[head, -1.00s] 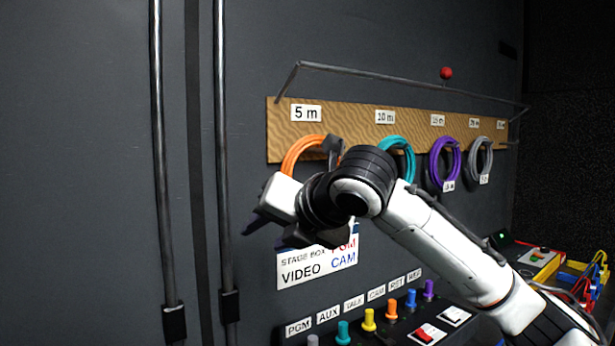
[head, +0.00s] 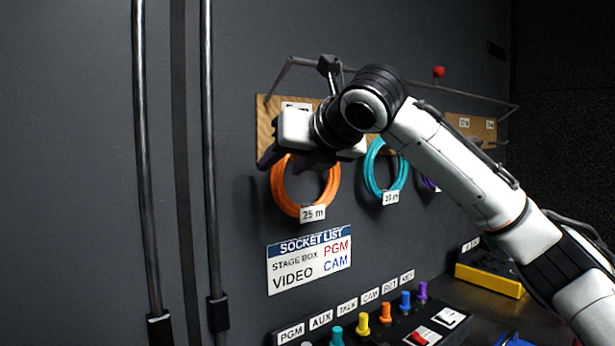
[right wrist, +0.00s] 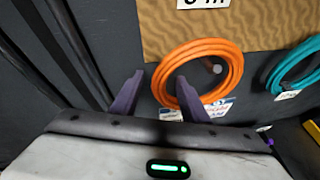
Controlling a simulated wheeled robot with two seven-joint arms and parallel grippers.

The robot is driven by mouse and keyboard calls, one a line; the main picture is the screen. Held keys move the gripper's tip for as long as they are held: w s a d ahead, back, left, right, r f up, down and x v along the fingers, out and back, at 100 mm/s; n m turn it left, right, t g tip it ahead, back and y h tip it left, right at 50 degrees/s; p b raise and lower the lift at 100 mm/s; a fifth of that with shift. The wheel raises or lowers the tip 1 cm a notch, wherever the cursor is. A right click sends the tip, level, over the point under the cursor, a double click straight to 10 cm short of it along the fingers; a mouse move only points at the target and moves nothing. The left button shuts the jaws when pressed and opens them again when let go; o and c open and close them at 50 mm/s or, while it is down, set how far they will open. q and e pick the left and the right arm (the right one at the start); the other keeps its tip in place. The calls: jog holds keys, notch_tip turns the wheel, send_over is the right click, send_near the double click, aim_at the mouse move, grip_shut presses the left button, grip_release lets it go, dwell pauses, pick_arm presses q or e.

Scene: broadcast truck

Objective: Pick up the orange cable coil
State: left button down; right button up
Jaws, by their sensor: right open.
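The orange cable coil (head: 276,192) hangs on the wooden peg board (head: 263,125), with a white "25 m" tag at its bottom. Its top is hidden behind my right gripper (head: 290,161) in the head view. The right gripper is open and empty, in front of the upper part of the coil. In the right wrist view, the purple fingers (right wrist: 158,98) are apart. The left side of the coil (right wrist: 236,66) shows between them, and the right finger overlaps the coil's lower opening. I cannot tell whether they touch. My left gripper is not in view.
A teal coil (head: 369,178) hangs close to the right, with a purple one beyond it. A metal rail (head: 440,87) runs above the board. A socket list sign (head: 309,262) and a panel of coloured knobs (head: 386,313) are below. Vertical pipes (head: 209,150) stand left.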

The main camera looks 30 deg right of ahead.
aim_at(281, 165)
jog(key=x, duration=0.3)
jog(key=shift+w+f, duration=0.2)
jog(key=shift+w, duration=0.05)
jog(key=shift+c, duration=0.2)
grip_shut()
jog(key=shift+r, duration=0.15)
jog(key=shift+s, duration=0.1)
